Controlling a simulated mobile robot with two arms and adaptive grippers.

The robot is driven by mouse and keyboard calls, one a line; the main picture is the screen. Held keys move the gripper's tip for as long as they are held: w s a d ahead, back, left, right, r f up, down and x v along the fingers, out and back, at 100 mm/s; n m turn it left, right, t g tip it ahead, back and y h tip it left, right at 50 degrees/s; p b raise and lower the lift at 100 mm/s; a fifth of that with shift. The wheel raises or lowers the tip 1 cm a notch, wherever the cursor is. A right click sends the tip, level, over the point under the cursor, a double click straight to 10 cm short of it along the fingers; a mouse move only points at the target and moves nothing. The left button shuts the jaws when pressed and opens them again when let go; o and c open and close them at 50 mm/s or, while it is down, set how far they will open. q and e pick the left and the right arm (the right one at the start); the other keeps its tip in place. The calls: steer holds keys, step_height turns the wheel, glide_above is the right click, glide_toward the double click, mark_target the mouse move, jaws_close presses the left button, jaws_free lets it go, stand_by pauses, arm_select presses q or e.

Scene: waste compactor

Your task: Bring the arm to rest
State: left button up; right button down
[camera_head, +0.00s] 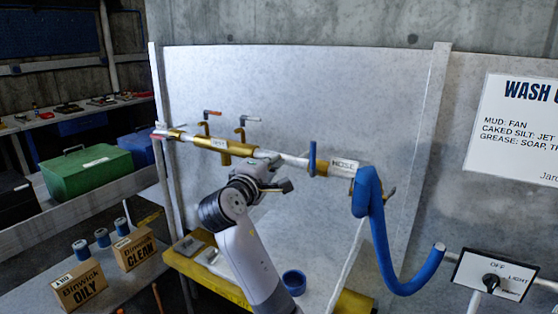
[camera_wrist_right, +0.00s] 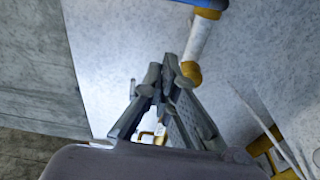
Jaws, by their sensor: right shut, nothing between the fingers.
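My right arm (camera_head: 245,255) rises from the bottom middle of the head view, tilted up to the left and bent at the wrist. My right gripper (camera_head: 284,186) is in front of the pale back panel, just below the white and brass pipe (camera_head: 265,154). In the right wrist view the fingers (camera_wrist_right: 163,75) come together at their tips with nothing between them. The pipe also shows beyond them (camera_wrist_right: 199,42). I cannot tell whether the gripper touches the pipe. My left gripper is not in view.
A blue hose (camera_head: 378,225) hangs from the pipe's right end. A yellow-edged bench (camera_head: 205,278) holds a blue cup (camera_head: 294,281). A switch panel (camera_head: 492,275) is at lower right.

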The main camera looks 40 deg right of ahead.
steer(key=shift+s, duration=0.25)
steer(key=shift+a, duration=0.1)
stand_by(0.3)
